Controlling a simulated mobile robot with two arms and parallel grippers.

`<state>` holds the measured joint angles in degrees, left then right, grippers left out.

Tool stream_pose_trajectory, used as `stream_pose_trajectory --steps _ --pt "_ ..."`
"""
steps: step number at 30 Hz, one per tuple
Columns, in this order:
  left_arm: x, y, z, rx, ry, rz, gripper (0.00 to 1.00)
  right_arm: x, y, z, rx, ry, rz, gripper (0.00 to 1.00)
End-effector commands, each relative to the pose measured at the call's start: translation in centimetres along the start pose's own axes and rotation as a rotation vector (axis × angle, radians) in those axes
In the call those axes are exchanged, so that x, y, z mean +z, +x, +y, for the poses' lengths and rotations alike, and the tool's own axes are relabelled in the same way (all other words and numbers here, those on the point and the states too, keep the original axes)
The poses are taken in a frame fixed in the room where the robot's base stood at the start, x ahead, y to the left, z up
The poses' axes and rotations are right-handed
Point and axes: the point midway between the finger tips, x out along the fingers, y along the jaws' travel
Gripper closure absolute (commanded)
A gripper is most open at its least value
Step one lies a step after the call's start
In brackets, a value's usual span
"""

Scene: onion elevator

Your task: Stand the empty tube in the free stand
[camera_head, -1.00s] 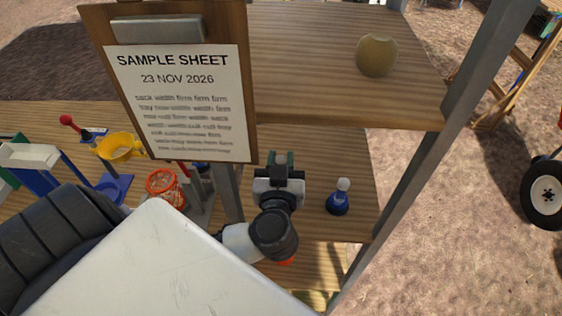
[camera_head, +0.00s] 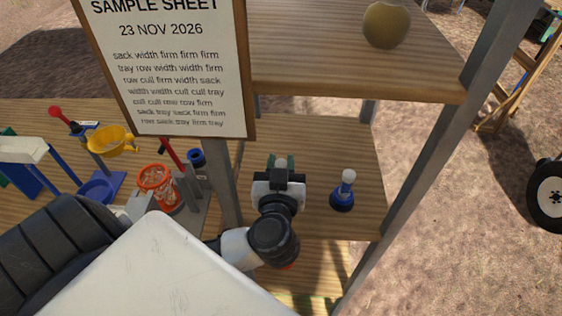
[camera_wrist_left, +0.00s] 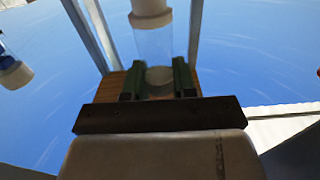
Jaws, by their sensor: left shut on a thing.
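My left gripper (camera_head: 282,165) is over the lower wooden shelf in the head view. In the left wrist view its green fingers (camera_wrist_left: 158,80) are shut on a clear tube (camera_wrist_left: 153,42). The tube has a pale band or cap at its far end, and I see no contents in it. In the head view the tube is mostly hidden by the gripper. A blue round holder with a white-topped piece (camera_head: 343,192) stands to the right of the gripper, apart from it. A small blue ring-shaped piece (camera_head: 197,157) sits behind the post; I cannot tell which is the free stand. My right gripper is not in view.
A sample sheet on a clipboard (camera_head: 170,65) hangs left of the gripper, by a grey post (camera_head: 222,185). An upper shelf (camera_head: 335,60) holds a round yellowish thing (camera_head: 386,25). An orange basket (camera_head: 157,184) and a yellow funnel (camera_head: 110,140) are at left.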

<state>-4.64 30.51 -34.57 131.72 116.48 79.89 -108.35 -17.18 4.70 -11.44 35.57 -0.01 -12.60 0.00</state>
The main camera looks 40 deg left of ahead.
Motion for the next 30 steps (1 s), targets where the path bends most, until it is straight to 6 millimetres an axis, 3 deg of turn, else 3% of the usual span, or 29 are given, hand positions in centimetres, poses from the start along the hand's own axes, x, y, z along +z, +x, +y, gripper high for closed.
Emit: stream_pose_trajectory --steps 9,10,15,27,30 --pt "0.8 0.0 0.0 0.001 0.000 0.000 0.96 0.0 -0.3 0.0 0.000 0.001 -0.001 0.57" --pt "0.8 0.0 0.0 0.001 0.000 0.000 0.72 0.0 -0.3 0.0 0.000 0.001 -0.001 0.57" --pt "0.8 0.0 0.0 0.001 -0.001 0.000 0.48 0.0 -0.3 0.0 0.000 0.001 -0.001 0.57" --pt "-0.2 0.0 0.0 0.001 -0.006 0.004 0.48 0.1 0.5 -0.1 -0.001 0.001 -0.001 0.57" --pt "-0.8 -1.7 0.0 0.003 0.000 -0.007 0.48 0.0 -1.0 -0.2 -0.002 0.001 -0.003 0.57"
